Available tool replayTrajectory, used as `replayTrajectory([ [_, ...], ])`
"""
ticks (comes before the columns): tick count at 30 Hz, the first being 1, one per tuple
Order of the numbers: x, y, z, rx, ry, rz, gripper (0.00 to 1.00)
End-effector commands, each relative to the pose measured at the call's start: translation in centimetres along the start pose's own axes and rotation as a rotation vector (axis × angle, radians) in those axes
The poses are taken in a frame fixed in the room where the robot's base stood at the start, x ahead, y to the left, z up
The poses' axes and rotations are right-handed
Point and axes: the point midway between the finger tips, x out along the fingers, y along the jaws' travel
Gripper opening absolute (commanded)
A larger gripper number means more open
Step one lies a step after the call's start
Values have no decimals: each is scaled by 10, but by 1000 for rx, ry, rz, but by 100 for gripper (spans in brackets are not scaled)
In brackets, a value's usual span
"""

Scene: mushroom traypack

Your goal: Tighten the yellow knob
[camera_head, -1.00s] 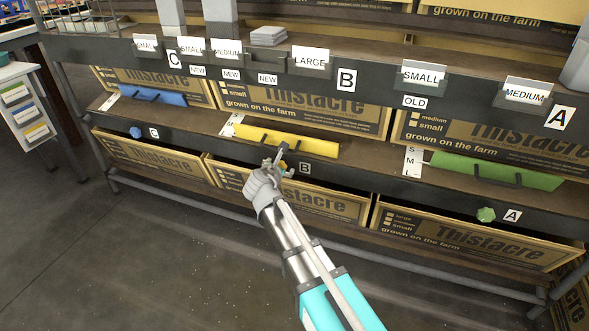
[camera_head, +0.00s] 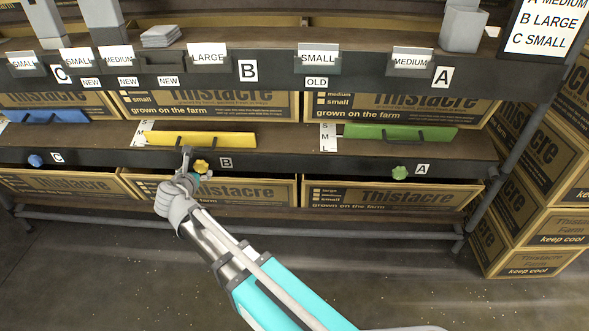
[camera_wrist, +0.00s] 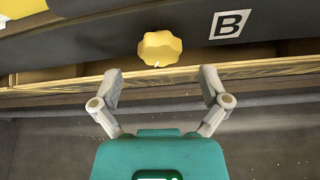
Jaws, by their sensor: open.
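The yellow knob (camera_head: 201,167) sits on the dark front rail of the shelf, left of the B label (camera_head: 226,162). In the wrist view the lobed yellow knob (camera_wrist: 159,48) is whole and unobstructed, with a small white mark at its lower edge. My gripper (camera_head: 194,166) is just in front of the rail beside the knob in the head view. In the wrist view its two fingers (camera_wrist: 160,76) are spread wide, one on each side below the knob, apart from it. Nothing is between the fingers.
A yellow slide plate (camera_head: 200,140) with handles lies on the shelf above. A blue knob (camera_head: 36,161) is at left and a green knob (camera_head: 399,173) at right on the same rail. Cardboard boxes (camera_head: 395,194) fill the shelf below. Stacked boxes (camera_head: 520,228) stand at far right.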

Motion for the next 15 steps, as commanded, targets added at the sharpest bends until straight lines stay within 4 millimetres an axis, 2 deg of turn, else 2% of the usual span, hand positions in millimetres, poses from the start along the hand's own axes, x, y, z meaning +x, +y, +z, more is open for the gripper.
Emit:
replayTrajectory([
  [3, -20, -1, 2, -2, 0, 2, 95],
  [15, -72, 0, 2, -1, 0, 1, 95],
])
